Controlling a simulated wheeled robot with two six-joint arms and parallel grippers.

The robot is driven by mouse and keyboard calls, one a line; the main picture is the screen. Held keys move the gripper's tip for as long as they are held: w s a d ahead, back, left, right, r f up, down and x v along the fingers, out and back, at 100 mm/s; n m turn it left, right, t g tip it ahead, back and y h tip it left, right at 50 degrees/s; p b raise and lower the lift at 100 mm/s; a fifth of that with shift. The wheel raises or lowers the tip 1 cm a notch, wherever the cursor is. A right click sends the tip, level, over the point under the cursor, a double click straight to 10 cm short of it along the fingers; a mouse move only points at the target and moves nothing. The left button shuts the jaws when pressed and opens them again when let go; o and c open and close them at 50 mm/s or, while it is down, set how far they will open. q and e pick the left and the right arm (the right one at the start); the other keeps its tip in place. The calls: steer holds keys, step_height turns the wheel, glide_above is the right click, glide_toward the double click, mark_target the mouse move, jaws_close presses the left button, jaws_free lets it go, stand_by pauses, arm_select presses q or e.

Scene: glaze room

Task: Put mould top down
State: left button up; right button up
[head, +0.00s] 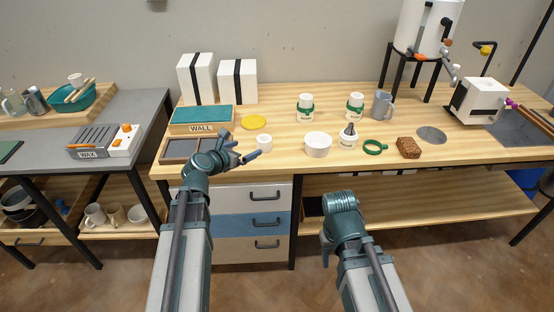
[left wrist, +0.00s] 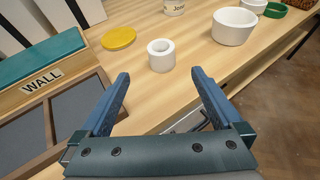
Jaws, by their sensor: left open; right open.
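Two tall white blocks with black straps, which look like strapped moulds, stand upright at the back left of the wooden table: a taller one (head: 188,80) and a shorter one (head: 228,84). I cannot tell which piece is the mould top. My left gripper (head: 241,148) is open and empty above the table's front left. In the left wrist view its fingers (left wrist: 160,76) are spread, with a small white hollow cylinder (left wrist: 161,62) just beyond them, apart from both. My right gripper (head: 327,250) hangs low in front of the table, its fingers mostly hidden.
A box marked WALL (head: 201,129) and a grey-panelled frame (head: 176,151) lie left. A yellow disc (head: 254,122), white bowl (head: 318,145), green-banded jars (head: 305,108), green ring (head: 374,147) and brown block (head: 408,148) stand on the table. Bare wood lies between them.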

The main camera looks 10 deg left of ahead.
arm_select(q)
steer(key=b, duration=0.3)
glide_toward(265, 140)
steer(key=x, duration=0.3)
steer(key=shift+w+f, duration=0.1)
steer(key=shift+w, duration=0.15)
steer(key=shift+d+b+x, duration=0.15)
steer(key=shift+b+x, duration=0.4)
steer(key=shift+x, duration=0.85)
steer(key=shift+d+b+x, duration=0.1)
steer(key=shift+b+x, duration=0.4)
steer(key=shift+x, duration=0.9)
steer(key=shift+s, duration=0.15)
arm_select(e)
step_height(265, 140, down, 5)
steer(key=shift+f, duration=0.1)
arm_select(q)
steer(key=shift+c, duration=0.3)
